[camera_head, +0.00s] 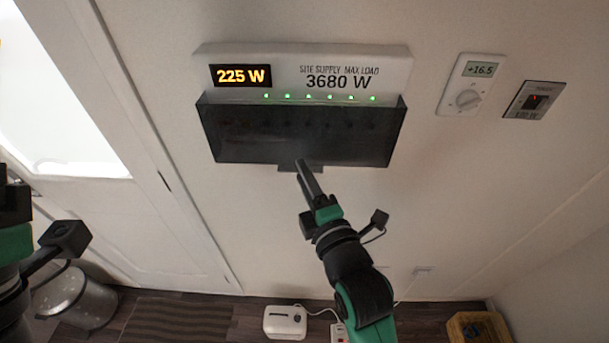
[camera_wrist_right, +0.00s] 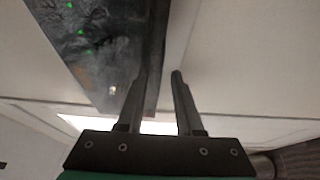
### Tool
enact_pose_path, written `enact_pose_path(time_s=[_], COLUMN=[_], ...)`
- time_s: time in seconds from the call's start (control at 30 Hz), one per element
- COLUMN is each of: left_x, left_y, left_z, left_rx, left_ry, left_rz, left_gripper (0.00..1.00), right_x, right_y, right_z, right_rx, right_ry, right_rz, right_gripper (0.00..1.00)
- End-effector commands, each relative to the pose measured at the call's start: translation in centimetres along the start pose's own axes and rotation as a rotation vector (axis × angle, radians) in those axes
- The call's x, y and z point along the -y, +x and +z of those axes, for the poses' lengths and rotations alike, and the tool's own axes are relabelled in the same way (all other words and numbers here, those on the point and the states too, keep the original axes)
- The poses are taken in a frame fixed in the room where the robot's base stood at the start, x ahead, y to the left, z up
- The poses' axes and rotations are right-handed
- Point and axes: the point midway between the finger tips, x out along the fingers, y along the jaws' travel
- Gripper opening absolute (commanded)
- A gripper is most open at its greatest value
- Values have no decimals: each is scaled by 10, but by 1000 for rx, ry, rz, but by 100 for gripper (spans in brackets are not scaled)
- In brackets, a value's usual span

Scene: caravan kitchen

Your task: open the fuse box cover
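The fuse box (camera_head: 390,68) is a white panel on the wall, with a 225 W display and a row of green lights. Its dark, see-through cover (camera_head: 235,145) hangs over the lower part and looks closed, with a small tab (camera_head: 287,169) at its bottom edge. My right gripper (camera_head: 303,166) is at this tab. In the right wrist view, its fingers (camera_wrist_right: 162,80) are apart, with the left one beside or against the edge of the dark cover (camera_wrist_right: 100,45). Contact is unclear. My left arm shows at the left edge; its fingers are out of view.
A thermostat (camera_head: 472,86) and a small switch panel (camera_head: 534,101) are on the wall to the right. A door (camera_head: 120,215) is on the left, with a bin (camera_head: 75,298) below. A white appliance (camera_head: 285,321) stands on the floor. The wall around the box is clear.

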Motion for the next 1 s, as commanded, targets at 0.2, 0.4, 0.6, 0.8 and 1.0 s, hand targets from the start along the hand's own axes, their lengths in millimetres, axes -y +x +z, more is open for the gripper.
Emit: enact_pose_path(time_s=[0.2,0.4,0.6,0.8,1.0], left_x=[0,0,0,0,0], left_y=[0,0,0,0,0], left_z=[0,0,0,0,0], left_rx=[0,0,0,0,0], left_ry=[0,0,0,0,0], left_rz=[0,0,0,0,0], left_gripper=[50,50,50,50,50], right_x=[0,0,0,0,0], right_y=[0,0,0,0,0], right_z=[0,0,0,0,0], right_rx=[0,0,0,0,0], right_ry=[0,0,0,0,0], right_rz=[0,0,0,0,0], right_gripper=[35,1,0,0,0])
